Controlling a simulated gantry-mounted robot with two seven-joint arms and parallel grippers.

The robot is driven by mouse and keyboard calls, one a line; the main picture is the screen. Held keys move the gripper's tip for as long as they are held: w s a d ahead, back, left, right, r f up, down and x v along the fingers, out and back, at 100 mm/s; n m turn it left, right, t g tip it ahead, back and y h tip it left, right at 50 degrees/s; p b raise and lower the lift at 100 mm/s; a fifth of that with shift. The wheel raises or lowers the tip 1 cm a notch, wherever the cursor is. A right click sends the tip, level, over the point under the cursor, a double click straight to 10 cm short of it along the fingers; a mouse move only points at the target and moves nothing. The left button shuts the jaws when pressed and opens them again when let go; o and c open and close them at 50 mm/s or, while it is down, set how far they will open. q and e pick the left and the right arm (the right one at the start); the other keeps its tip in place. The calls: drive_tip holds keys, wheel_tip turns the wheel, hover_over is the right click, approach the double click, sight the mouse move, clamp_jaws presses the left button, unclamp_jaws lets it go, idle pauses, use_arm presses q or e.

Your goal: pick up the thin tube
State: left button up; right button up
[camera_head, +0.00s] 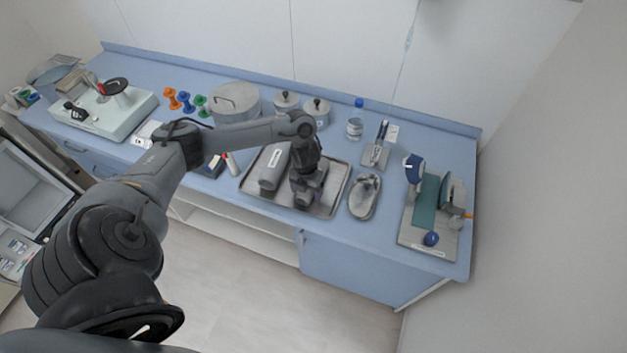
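My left arm reaches in from the left, and its gripper (304,200) points down over the right part of a metal tray (335,188). I cannot see whether its fingers are open or shut, or whether anything is between them. A thick grey cylinder with a white label (271,170) lies in the tray, left of the gripper. I cannot make out for certain which thing is the thin tube. A small slim white item with a red top (233,165) is just left of the tray. The gripper and wrist hide part of the tray. My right gripper is not in view.
A kidney-shaped metal dish (364,196) is close right of the tray. A board with a teal pad (428,203) stands farther right. Metal canisters (317,111), a large pot (234,101) and a clear jar (354,128) line the back. The blue counter's front edge is near the tray.

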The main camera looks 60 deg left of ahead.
use_arm(q)
drive_tip(key=c, duration=1.2)
drive_tip(key=shift+c, duration=0.2)
drive_tip(key=shift+r, duration=0.15)
